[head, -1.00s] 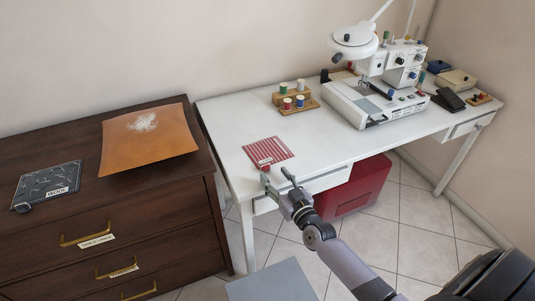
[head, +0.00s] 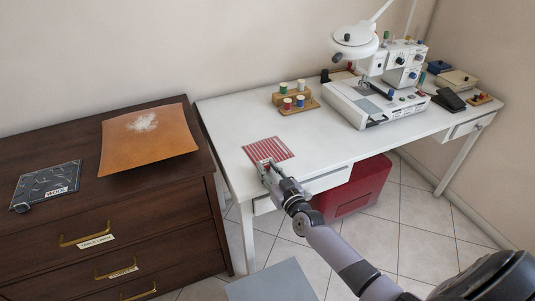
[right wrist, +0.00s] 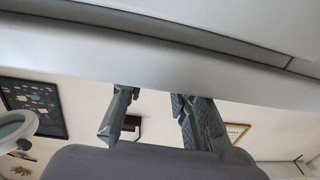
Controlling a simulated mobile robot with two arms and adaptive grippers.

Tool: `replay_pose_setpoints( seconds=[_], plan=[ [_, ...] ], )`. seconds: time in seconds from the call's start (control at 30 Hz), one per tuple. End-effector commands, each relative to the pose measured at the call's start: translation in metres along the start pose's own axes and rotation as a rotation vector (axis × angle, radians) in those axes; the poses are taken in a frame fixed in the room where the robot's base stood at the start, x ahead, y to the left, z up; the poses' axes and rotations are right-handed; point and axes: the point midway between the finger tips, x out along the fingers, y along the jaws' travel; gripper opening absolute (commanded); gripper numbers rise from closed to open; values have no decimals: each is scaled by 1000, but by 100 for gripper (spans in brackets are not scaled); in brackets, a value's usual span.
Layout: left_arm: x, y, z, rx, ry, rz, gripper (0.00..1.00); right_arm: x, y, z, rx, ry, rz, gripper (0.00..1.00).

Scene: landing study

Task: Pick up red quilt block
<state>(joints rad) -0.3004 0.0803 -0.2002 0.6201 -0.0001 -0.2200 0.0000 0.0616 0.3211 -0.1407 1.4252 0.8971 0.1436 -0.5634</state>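The red quilt block (head: 268,149), a flat red and white striped square, lies on the white table (head: 227,142) near its front edge. My right gripper (head: 267,167) is at the table's front edge, right by the near side of the block; its fingertips overlap that side in the head view. In the right wrist view my right gripper (right wrist: 152,95) has its two fingers apart, with nothing visible between them. The block does not show in the right wrist view. My left gripper is not in view.
A spool rack (head: 296,101) and a sewing machine (head: 375,100) stand farther back on the table. A red bin (head: 355,190) sits below. A dark dresser (head: 120,190) at left bears an orange sheet (head: 150,155) and a dark slate (head: 45,187).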

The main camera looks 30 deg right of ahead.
Motion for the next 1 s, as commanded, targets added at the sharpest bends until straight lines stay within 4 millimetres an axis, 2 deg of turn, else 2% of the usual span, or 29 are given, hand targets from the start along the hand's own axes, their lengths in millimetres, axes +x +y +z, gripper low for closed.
replay_pose_setpoints(
  seconds=[0.03, 0.3, 0.67, 0.87, 1.0],
  plan=[
    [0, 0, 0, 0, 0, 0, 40, 0, 0, 0, 0, 0, 0, 20],
    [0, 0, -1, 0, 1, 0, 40, 0, 0, 0, 0, 0, 0, 2],
    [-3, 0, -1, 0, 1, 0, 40, 0, 0, -6, 1, 2, 1, 2],
    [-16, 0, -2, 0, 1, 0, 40, 0, 0, -33, 2, 3, 1, 2],
    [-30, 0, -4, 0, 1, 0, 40, 0, 0, -67, 4, 5, 2, 2]
  ],
)
